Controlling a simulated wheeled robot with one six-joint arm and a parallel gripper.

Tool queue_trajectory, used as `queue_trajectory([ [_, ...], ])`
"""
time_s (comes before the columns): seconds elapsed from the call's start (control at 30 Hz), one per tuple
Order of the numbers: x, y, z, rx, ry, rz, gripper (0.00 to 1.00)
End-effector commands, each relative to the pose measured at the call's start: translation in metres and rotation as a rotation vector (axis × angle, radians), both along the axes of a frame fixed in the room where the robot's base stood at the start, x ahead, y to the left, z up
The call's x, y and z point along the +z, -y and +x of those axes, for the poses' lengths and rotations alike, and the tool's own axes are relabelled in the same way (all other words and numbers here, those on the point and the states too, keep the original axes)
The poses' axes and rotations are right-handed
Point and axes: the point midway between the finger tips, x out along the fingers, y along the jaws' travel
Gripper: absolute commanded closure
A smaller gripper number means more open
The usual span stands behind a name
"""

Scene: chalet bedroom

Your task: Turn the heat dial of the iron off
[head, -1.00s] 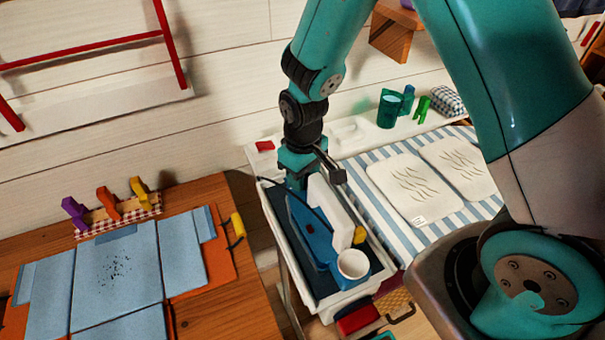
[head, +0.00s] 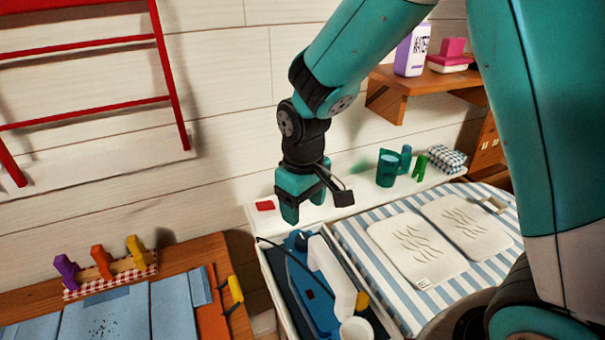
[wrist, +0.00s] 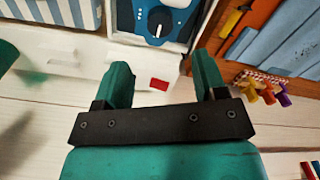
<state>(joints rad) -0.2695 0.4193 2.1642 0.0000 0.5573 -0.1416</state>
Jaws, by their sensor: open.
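The iron (head: 299,284) lies in a dark-lined white tray at the left end of the ironing surface. It has a blue body and a white handle, with a white cup-like part at its near end. In the wrist view, its heat dial (wrist: 160,20) shows at the top edge, with white marks around it and a pale pointer. I cannot read its setting. My gripper (head: 303,206) is open and empty, above and behind the iron's far end, apart from it. In the wrist view, the dial lies beyond the open fingers (wrist: 162,65).
A small red block (head: 265,206) lies on the white ledge behind the tray. A black cord (head: 272,243) runs beside the iron. A striped ironing surface (head: 365,258) with pale cloths is at the right. A wooden shelf (head: 400,92) juts from the wall. A wooden table stands left.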

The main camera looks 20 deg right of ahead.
Motion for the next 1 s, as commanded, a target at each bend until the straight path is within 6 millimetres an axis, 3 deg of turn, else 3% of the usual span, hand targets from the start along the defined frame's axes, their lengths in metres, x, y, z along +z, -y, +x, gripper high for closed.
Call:
queue_trajectory([
  [0.2,0.051,0.000,0.001,0.000,0.005,0.001,0.35],
  [0.4,0.076,0.000,0.000,0.001,0.001,0.000,0.35],
  [1.0,0.083,0.000,-0.001,0.002,0.000,0.002,0.35],
])
